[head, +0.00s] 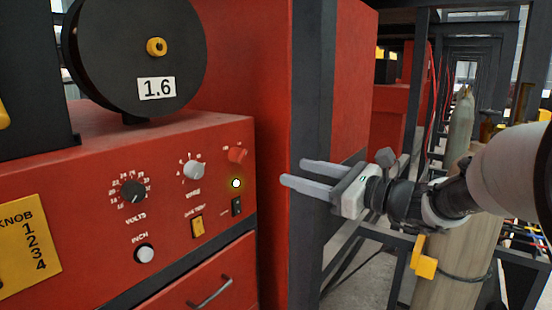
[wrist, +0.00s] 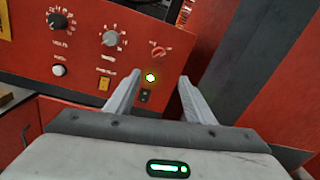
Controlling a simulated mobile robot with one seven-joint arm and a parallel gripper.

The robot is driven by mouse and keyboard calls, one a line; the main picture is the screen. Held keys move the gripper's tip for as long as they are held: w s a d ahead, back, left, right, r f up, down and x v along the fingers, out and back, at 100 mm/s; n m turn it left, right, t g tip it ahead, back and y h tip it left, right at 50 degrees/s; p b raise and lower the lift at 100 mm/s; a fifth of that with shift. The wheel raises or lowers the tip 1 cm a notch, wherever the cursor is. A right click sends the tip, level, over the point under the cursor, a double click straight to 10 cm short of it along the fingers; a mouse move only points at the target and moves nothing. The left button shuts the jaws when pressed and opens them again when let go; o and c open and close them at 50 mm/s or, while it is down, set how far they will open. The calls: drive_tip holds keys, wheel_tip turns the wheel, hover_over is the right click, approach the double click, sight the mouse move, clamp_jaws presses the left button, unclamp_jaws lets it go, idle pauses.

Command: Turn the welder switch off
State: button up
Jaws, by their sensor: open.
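The red welder (head: 90,190) fills the left of the head view, its front panel facing me. In the wrist view (wrist: 158,85) the fingers appear apart, touching nothing I can make out. The switch's rocker position is too small to tell.
A red knob (head: 237,155), grey knob (head: 194,169), black volts knob (head: 133,191), yellow switch (head: 197,227) and inch button (head: 145,253) share the panel. A black spool (head: 135,60) stands on top. A dark post (head: 310,120) rises behind my fingers. A drawer handle (head: 211,293) juts out below.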

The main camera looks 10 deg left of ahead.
sight(239, 156)
drive_tip(key=p+x, duration=0.3)
drive_tip(key=x, duration=1.4)
drive_tip(key=shift+a, duration=0.25)
drive_tip(key=shift+s, duration=0.15)
drive_tip(key=shift+c, duration=0.3)
drive_tip(key=c, duration=1)
